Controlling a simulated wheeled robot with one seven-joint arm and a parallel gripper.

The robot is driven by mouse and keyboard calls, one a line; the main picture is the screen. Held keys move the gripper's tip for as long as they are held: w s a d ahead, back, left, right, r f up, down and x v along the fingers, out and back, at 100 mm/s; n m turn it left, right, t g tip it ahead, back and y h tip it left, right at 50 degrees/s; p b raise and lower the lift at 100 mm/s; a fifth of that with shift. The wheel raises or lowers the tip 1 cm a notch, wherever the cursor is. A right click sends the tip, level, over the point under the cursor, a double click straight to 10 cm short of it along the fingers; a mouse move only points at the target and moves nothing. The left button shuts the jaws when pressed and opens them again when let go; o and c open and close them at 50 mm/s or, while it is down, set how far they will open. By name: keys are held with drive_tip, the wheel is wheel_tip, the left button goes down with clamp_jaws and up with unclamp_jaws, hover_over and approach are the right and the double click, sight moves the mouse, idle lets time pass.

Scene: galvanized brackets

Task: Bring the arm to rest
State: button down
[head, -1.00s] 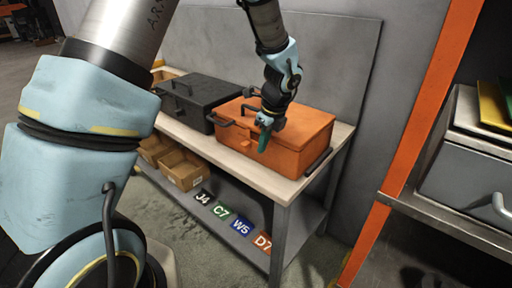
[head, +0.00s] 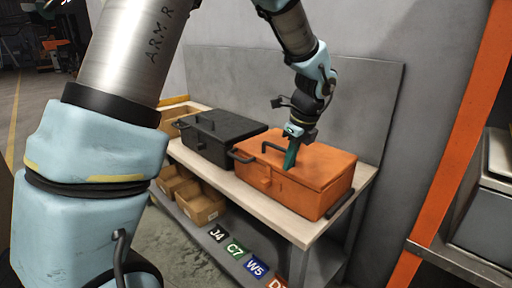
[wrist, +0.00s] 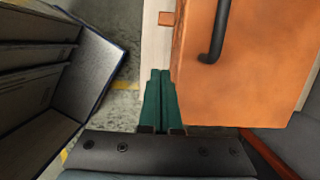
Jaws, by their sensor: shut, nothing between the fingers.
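My gripper (head: 289,167) hangs from my arm with its green fingers pointing down, in front of or over the orange toolbox (head: 318,190) in the head view. The fingers are together and empty. In the wrist view the green fingertips (wrist: 160,72) show side by side, with the orange toolbox lid (wrist: 245,60) and its dark handle to their right. I cannot tell the exact gap between the fingers and the toolbox.
The toolbox stands on a pale-topped workbench (head: 237,190) beside a black case (head: 215,138). Cardboard bins (head: 200,204) and label plates (head: 235,250) are on its lower shelf. An orange post (head: 440,160) rises at right. A grey panel (head: 340,95) stands behind.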

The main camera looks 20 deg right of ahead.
drive_tip(key=s+a+n, duration=0.2)
drive_tip(key=a+n, duration=1.2)
drive_tip(key=a, duration=0.2)
drive_tip(key=s+a+n+h, duration=0.1)
drive_tip(key=s+a+n, duration=0.1)
drive_tip(key=a+n, duration=1.3)
drive_tip(key=shift+s+a+f+g+h, duration=0.15)
drive_tip(key=shift+a+f+g+h, duration=0.15)
drive_tip(key=shift+a+f+g, duration=0.15)
drive_tip(key=shift+r, duration=0.1)
